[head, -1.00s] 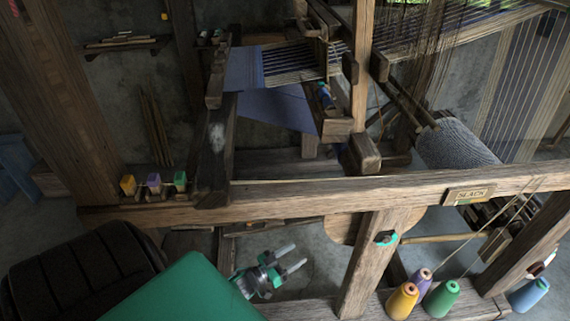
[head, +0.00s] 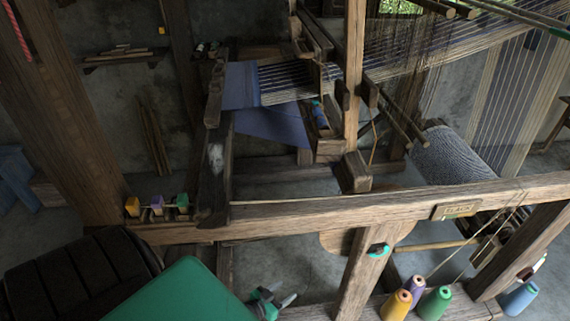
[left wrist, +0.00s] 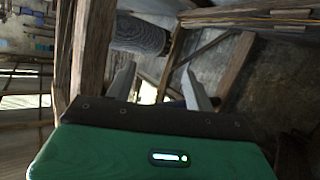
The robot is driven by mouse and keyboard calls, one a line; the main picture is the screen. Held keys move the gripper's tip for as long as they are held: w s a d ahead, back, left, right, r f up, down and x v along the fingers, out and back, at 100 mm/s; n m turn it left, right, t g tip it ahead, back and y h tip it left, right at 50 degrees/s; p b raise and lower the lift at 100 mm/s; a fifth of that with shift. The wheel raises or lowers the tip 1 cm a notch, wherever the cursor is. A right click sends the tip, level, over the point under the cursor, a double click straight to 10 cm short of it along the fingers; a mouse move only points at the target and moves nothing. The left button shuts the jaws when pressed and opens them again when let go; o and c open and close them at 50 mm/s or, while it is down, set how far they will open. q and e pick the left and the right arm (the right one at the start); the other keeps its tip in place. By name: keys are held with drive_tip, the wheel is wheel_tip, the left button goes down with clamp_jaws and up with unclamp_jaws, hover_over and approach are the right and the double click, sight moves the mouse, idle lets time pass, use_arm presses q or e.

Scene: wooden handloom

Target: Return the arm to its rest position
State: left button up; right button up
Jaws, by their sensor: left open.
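My left gripper (head: 280,301) is low in the head view, below the loom's front beam, with nothing between its fingers. In the left wrist view its two pale fingers (left wrist: 158,88) stand wide apart and empty. The green and black parts of my left arm fill the lower left of the head view. The wooden handloom (head: 330,212) stands across the view, with blue cloth (head: 272,125) on it. My right gripper does not show.
A loom post (head: 362,275) with a teal ring stands right of the left gripper. Yellow (head: 396,305), purple (head: 414,290), green (head: 435,303) and blue (head: 520,298) thread cones stand at the lower right. Small coloured blocks (head: 157,205) sit at the beam's left end.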

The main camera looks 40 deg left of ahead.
use_arm(q)
drive_tip(key=s+d+r+m+g+y, duration=0.15)
drive_tip(key=s+d+r+g, duration=0.25)
drive_tip(key=s+d+g, duration=1.05)
drive_tip(key=s+a+f+p, duration=0.2)
drive_tip(key=s+f+p, duration=0.4)
drive_tip(key=s, duration=0.4)
drive_tip(key=s+a+f+m+p, duration=0.1)
drive_tip(key=s+a+f+p, duration=0.2)
drive_tip(key=s+f+p, duration=0.4)
drive_tip(key=s+t, duration=0.1)
drive_tip(key=s, duration=0.3)
drive_tip(key=shift+a, duration=0.25)
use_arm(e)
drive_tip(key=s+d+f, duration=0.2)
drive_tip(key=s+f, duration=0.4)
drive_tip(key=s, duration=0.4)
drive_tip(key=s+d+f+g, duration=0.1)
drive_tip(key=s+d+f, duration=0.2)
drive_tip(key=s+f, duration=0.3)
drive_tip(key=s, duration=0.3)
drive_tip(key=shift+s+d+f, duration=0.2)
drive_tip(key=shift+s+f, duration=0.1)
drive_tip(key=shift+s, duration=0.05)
use_arm(q)
drive_tip(key=shift+d, duration=0.1)
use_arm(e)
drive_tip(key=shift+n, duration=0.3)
